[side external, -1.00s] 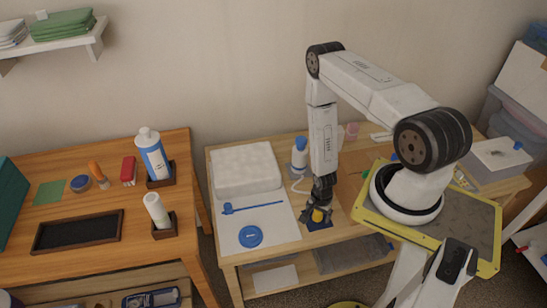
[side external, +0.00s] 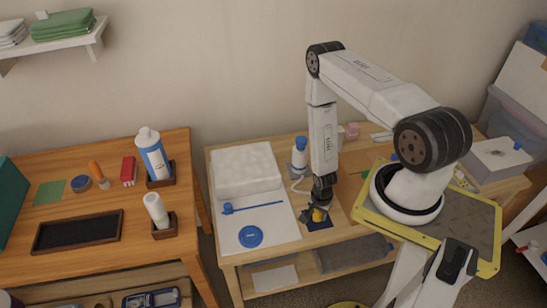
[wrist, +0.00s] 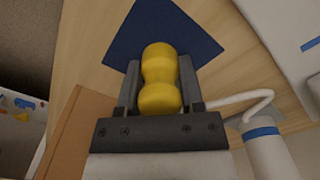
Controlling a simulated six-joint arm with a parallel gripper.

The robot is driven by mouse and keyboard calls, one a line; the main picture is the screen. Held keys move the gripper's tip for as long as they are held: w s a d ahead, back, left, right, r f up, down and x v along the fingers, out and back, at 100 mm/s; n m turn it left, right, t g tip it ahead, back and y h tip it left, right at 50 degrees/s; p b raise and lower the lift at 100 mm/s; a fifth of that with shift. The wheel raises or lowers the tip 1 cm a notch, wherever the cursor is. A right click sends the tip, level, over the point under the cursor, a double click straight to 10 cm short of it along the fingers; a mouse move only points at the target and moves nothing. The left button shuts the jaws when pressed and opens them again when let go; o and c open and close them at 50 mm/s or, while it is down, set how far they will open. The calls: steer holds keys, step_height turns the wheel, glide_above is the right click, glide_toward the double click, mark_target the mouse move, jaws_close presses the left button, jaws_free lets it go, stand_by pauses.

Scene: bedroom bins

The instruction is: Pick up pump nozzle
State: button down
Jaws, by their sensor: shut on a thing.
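A blue pump nozzle with a long thin blue stem (side external: 250,208) lies on the white sheet in the side view, left of my gripper. My gripper (side external: 318,213) points down near the table's front edge and is shut on a yellow, rounded, waisted object (side external: 319,216). That yellow object (wrist: 160,78) sits between both fingers of my gripper (wrist: 158,85) in the wrist view. A dark blue square (wrist: 162,28) lies beneath it. I cannot tell whether the yellow object touches the square. The nozzle is apart from my gripper.
A round blue lid (side external: 250,236) lies in front of the nozzle on the white sheet (side external: 277,229). A white block (side external: 246,166) stands behind. A white bottle with blue bands (side external: 299,158) stands behind my gripper. A wooden desk (side external: 110,200) with several items is at left.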

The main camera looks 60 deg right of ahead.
steer(key=shift+r, duration=0.15)
steer(key=shift+r, duration=0.85)
steer(key=s+a+r, duration=0.5)
steer(key=s+r, duration=0.6)
steer(key=s, duration=0.1)
steer(key=shift+s+a, duration=0.4)
steer(key=shift+w, duration=0.1)
